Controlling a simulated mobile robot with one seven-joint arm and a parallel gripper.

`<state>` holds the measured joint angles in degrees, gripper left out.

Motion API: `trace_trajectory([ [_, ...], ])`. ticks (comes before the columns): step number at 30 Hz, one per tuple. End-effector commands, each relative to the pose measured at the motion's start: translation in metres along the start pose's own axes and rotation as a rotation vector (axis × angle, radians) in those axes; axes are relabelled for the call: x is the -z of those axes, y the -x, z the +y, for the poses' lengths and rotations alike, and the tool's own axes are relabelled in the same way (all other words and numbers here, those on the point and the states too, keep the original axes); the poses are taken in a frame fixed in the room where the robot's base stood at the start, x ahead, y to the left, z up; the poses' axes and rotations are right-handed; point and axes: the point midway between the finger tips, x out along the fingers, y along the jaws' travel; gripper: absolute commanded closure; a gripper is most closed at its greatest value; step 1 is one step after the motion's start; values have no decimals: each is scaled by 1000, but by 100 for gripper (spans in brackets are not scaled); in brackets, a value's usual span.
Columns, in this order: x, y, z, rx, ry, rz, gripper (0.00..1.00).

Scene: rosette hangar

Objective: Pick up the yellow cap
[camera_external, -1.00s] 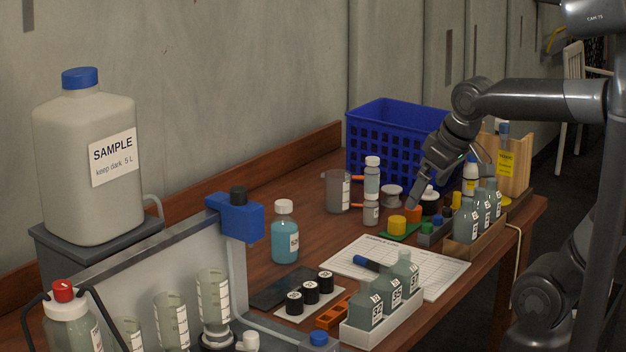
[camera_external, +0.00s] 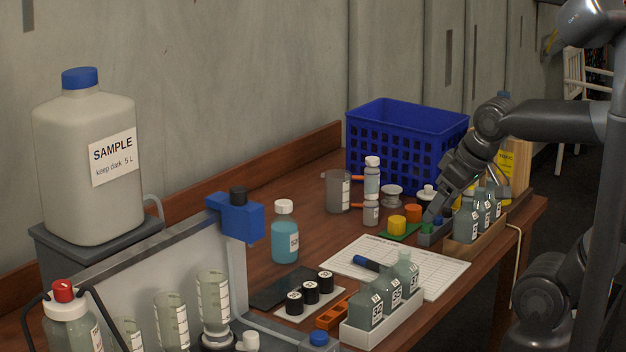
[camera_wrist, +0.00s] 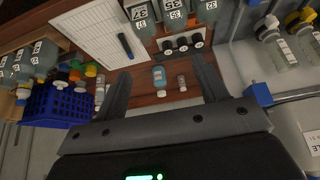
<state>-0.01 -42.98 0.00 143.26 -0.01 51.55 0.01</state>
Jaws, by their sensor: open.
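The yellow cap (camera_external: 397,224) sits on a small green mat (camera_external: 385,237) on the wooden table in the external view. In the wrist view a small yellow cap (camera_wrist: 91,71) shows left of my fingers, among other coloured caps.
An orange cap (camera_external: 413,213) stands close behind the yellow one. A blue crate (camera_external: 405,145) stands behind. A paper sheet (camera_external: 440,270) lies in front, and bottles in a wooden rack (camera_external: 475,237) stand right.

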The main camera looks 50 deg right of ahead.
Motion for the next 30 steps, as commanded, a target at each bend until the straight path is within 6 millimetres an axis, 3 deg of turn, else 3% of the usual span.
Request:
trace_trajectory([
  [5, 10, -3, 4, -10, -10, -6, 34],
  [14, 78, -36, 47, -69, -80, -36, 34],
  [21, 128, -80, 104, -108, -144, -61, 34],
  [30, 163, -150, 198, -142, -235, -86, 34],
])
